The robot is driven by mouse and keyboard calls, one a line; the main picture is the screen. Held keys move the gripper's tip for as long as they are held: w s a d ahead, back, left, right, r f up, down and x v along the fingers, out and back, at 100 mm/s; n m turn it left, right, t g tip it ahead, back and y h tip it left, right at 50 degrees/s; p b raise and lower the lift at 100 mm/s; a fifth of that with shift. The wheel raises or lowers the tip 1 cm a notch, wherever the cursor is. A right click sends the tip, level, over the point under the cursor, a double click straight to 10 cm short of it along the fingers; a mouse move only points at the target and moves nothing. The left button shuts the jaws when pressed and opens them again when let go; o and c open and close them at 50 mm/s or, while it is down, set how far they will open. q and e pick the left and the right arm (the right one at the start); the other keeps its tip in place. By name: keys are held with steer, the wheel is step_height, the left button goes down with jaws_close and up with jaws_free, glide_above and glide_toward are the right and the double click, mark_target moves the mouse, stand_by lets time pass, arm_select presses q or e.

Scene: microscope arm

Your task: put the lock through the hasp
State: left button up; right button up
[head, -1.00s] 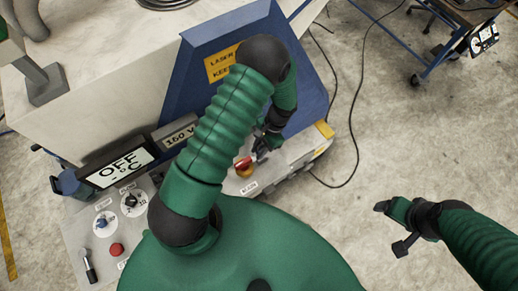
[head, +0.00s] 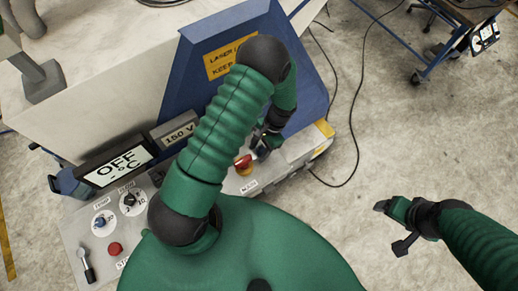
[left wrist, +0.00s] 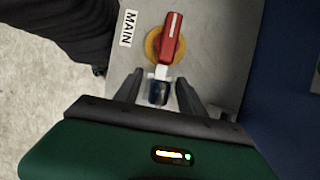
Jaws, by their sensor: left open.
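The lock (left wrist: 158,93) has a small dark blue body and a pale shackle. The shackle reaches up to the lower end of the red switch handle (left wrist: 171,38), which sits on a yellow disc beside the label MAIN. I cannot tell whether the shackle passes through the hasp there. My left gripper (left wrist: 158,92) is open, one finger on each side of the lock body with gaps showing. In the head view, the left gripper (head: 262,142) is at the panel's right end, beside the red handle (head: 243,163). My right gripper (head: 392,228) is open and empty over the floor.
A grey control panel carries dials, a red button (head: 115,249) and a display reading OFF (head: 118,165). A blue sloped housing (head: 215,62) with a yellow laser sign rises behind the left arm.

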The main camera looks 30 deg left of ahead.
arm_select(q)
steer(key=shift+w, duration=0.1)
steer(key=b+v, duration=0.4)
steer(key=v, duration=1.2)
steer(key=shift+w+d+r, duration=0.15)
steer(key=shift+w+r, duration=0.05)
steer(key=shift+r, duration=0.1)
